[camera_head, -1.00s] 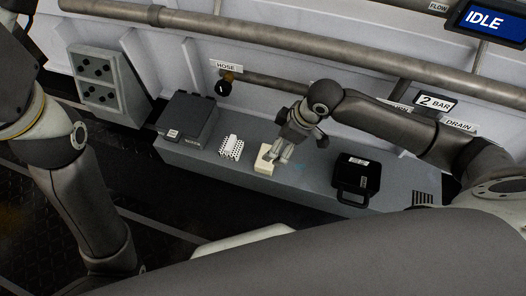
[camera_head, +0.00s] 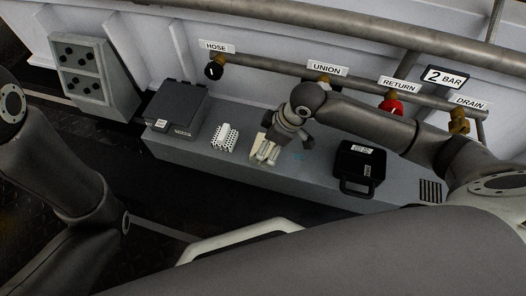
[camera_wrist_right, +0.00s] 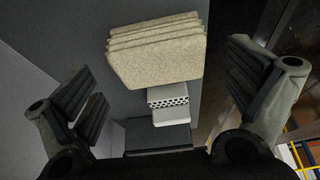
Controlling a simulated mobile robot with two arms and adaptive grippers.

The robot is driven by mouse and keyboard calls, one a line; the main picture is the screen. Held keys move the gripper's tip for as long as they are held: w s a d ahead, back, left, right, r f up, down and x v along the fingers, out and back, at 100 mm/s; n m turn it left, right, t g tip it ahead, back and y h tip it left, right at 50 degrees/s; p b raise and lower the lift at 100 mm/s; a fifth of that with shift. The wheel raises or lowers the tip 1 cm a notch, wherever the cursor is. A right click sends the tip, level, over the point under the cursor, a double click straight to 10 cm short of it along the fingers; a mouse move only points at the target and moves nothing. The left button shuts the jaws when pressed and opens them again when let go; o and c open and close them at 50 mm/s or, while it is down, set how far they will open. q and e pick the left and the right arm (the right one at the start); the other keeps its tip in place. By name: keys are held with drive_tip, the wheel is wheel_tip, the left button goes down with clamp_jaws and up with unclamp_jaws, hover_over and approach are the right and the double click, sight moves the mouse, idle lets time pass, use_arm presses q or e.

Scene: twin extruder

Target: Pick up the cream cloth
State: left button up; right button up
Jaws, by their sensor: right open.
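The cream cloth (camera_head: 256,146) lies as a folded stack on the grey bench, partly hidden by my right gripper in the head view. My right gripper (camera_head: 266,154) is over the cloth, its fingers pointing down at it. In the right wrist view the cloth (camera_wrist_right: 157,52) shows as several folded layers beyond the open fingers (camera_wrist_right: 168,95), with space on both sides. I cannot tell from these views whether the fingers touch it. My left arm shows at the left of the head view, but its gripper is out of view.
On the bench (camera_head: 310,185), a white perforated block (camera_head: 224,137) and a dark box (camera_head: 175,108) stand left of the cloth. A black case with a handle (camera_head: 360,165) stands to the right. Labelled pipes and valves, one red (camera_head: 391,106), run along the wall behind.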

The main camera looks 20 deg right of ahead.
drive_tip(key=shift+b+x, duration=0.85)
drive_tip(key=shift+x, duration=0.4)
drive_tip(key=c, duration=1.2)
drive_tip(key=shift+o, duration=0.2)
